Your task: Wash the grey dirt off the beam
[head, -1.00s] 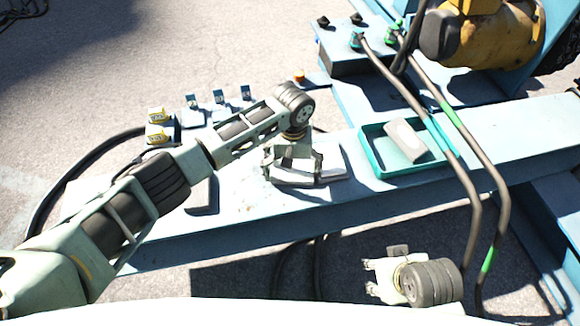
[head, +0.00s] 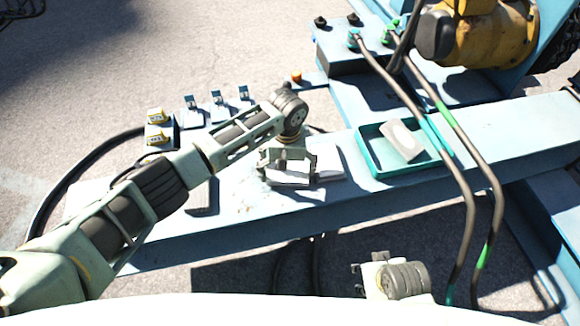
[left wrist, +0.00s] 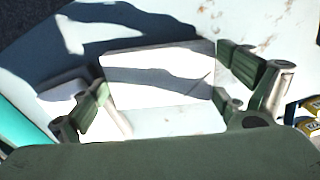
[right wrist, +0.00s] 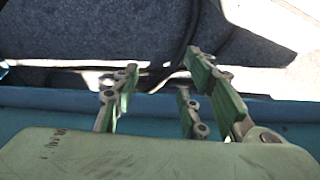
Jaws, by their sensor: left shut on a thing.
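The pale blue beam (head: 240,232) runs across the head view, with faint brownish specks on its top, also seen in the left wrist view (left wrist: 268,42). I make out no clear grey dirt patch. My left gripper (head: 288,170) is low over the beam top, shut on a white block (left wrist: 160,75) that lies between its fingers in the left wrist view. Whether the block touches the beam I cannot tell. My right gripper (head: 358,276) is open and empty in front of the beam; its spread fingers show in the right wrist view (right wrist: 160,78).
A teal tray (head: 374,162) holding a pale grey block (head: 402,140) stands right of my left gripper. A white flat piece (head: 328,163) lies beside the gripper. Clips and yellow-marked parts (head: 156,132) stand at the beam's back left. Dark hoses (head: 468,180) cross the beam on the right.

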